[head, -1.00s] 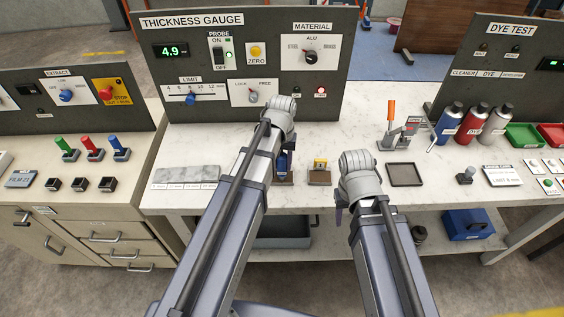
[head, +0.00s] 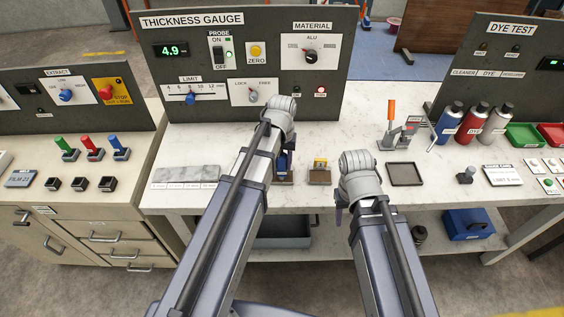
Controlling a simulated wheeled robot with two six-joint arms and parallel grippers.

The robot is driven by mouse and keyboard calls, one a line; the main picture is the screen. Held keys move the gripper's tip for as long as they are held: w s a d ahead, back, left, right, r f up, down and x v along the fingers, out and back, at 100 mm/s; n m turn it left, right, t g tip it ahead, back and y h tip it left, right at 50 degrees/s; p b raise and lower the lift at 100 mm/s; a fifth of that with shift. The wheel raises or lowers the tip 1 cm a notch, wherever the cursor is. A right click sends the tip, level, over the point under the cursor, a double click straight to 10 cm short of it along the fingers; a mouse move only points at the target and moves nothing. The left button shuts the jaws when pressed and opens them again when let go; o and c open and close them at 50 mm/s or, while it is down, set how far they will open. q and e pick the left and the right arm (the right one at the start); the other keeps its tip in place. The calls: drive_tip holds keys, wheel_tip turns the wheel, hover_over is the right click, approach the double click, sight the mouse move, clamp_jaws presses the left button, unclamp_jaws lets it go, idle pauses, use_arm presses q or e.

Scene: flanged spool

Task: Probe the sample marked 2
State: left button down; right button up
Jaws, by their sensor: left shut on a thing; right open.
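My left gripper (head: 284,152) is largely hidden behind its own wrist. It is shut on what looks like the blue probe (head: 283,166), at a small brown stand in front of the thickness gauge panel (head: 210,50); whether the probe is clear of the stand cannot be told. The gauge display (head: 171,50) reads 4.9. A grey stepped block (head: 186,174) with small labels lies left of the probe. A yellow-topped piece (head: 320,163) sits on a brown base to its right. No mark 2 is legible on any sample. My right gripper (head: 340,205) is open, mostly hidden by its wrist.
Spray cans (head: 470,122) and green and red bins (head: 524,135) are further right. The extract bench (head: 90,160) is at left. Bare white bench lies around the tray.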

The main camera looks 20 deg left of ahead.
sight(282, 154)
use_arm(q)
drive_tip(key=shift+s, duration=0.1)
wheel_tip(282, 154, up, 7)
drive_tip(key=p, duration=0.7)
idle(0.4)
drive_tip(key=shift+a, duration=0.1)
idle(2.5)
